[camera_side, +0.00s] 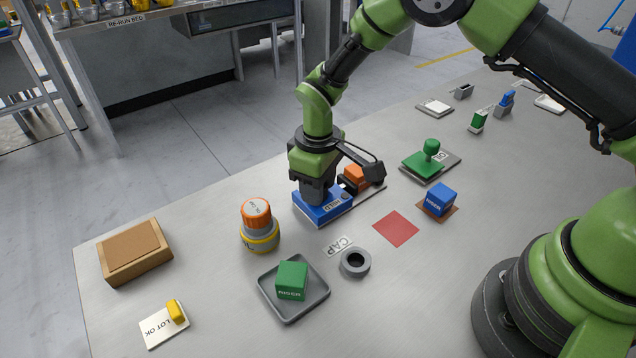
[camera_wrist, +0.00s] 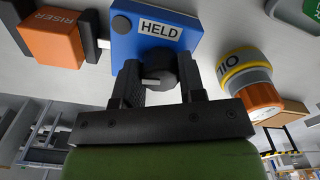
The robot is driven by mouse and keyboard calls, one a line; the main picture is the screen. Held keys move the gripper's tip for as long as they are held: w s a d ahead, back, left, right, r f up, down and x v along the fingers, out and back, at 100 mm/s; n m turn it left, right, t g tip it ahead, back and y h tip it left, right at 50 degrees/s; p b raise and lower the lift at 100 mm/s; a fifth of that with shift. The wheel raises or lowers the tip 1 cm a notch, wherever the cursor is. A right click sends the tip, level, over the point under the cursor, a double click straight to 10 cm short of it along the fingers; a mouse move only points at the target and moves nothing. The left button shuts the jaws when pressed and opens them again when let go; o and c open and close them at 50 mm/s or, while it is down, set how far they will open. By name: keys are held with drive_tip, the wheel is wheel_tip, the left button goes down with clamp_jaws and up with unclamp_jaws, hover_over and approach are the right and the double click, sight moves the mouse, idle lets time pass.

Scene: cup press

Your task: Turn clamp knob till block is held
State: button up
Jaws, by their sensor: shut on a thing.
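The clamp is a blue body (camera_side: 325,208) with a white HELD label (camera_wrist: 161,28). Its dark round knob (camera_wrist: 161,69) shows between my fingers in the wrist view and is hidden under my gripper in the side view. My gripper (camera_side: 317,192) points down over the blue body and is shut on the knob. An orange block (camera_side: 355,173) marked RISER stands at the clamp's far side; it also shows in the wrist view (camera_wrist: 50,40). A dark jaw (camera_wrist: 90,36) is beside the block's near face; I cannot tell whether it presses on it.
An orange-capped container (camera_side: 258,226) stands left of the clamp. In front are a grey tray (camera_side: 265,289) with a green block (camera_side: 291,280), and a grey ring (camera_side: 355,262). A red square (camera_side: 396,228), a blue block (camera_side: 440,199) and a green-handled stamp (camera_side: 431,158) are to the right.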

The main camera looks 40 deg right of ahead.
drive_tip(key=m, duration=0.4)
drive_tip(key=shift+m, duration=0.3)
drive_tip(key=m, duration=0.3)
drive_tip(key=shift+m, duration=0.4)
drive_tip(key=m, duration=0.3)
drive_tip(key=shift+m, duration=2.1)
drive_tip(key=o, duration=0.9)
drive_tip(key=shift+o, duration=0.2)
drive_tip(key=shift+r, duration=0.1)
